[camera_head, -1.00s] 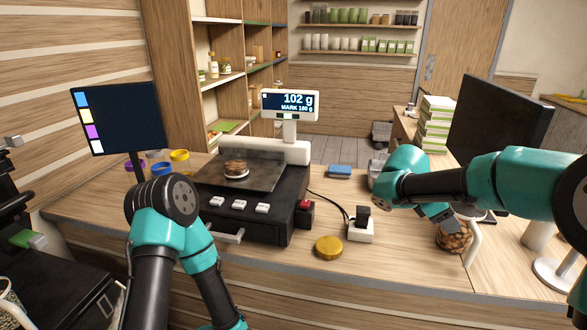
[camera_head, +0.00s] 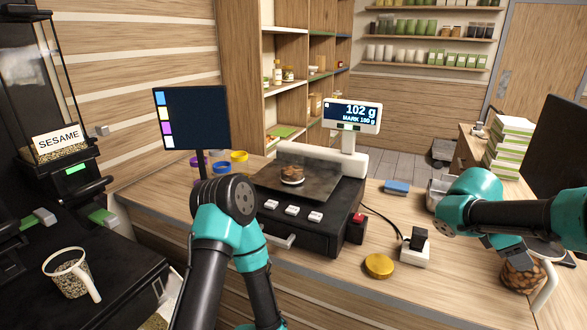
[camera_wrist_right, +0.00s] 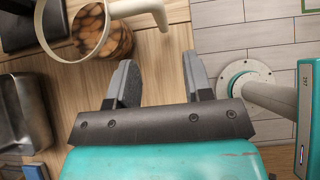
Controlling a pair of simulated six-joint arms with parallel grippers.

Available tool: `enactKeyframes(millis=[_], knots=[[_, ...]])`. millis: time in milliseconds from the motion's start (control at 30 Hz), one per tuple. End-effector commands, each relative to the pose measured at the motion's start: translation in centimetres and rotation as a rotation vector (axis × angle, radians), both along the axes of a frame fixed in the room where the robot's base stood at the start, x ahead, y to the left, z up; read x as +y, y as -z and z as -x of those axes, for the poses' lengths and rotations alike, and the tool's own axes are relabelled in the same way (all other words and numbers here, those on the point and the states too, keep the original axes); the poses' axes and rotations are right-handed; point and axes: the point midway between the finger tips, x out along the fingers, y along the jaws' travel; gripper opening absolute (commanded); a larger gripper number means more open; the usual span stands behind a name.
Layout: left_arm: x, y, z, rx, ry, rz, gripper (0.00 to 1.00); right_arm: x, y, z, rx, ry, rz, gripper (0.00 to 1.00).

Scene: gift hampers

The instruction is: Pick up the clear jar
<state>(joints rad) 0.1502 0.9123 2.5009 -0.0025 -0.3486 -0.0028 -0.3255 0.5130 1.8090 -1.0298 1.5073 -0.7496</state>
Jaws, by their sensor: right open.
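A small clear jar (camera_head: 292,174) with brown pieces in it stands on the dark plate of the scale (camera_head: 320,205), whose display reads 102 g. A gold lid (camera_head: 379,266) lies on the counter in front. My right gripper (camera_wrist_right: 158,70) is open and empty over the counter, well to the right of the scale. A clear jug with a white handle and brown nuts (camera_wrist_right: 110,42) stands just beyond its left finger; it also shows under my right arm in the head view (camera_head: 520,277). My left arm is in front of the scale; its gripper is out of view.
A dark screen (camera_head: 190,117) stands to the left. A cup of seeds (camera_head: 72,272) sits by the sesame dispenser (camera_head: 62,145).

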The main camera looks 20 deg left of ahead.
Motion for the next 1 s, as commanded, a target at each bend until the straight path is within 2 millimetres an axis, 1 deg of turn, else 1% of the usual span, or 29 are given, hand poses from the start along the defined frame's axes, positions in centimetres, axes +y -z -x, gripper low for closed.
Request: enactKeyframes(millis=[33,67,900,1000], knots=[[0.00,0.00,0.00,0.000,0.000,0.000,0.16,0.00,0.00,0.00,0.000,0.000,0.000,0.46],[0.00,0.00,0.00,0.000,0.000,0.000,0.19,0.00,0.00,0.00,0.000,0.000,0.000,0.46],[0.00,0.00,0.00,0.000,0.000,0.000,1.00,0.00,0.00,0.00,0.000,0.000,0.000,0.46],[0.00,0.00,0.00,0.000,0.000,0.000,1.00,0.00,0.00,0.00,0.000,0.000,0.000,0.46]])
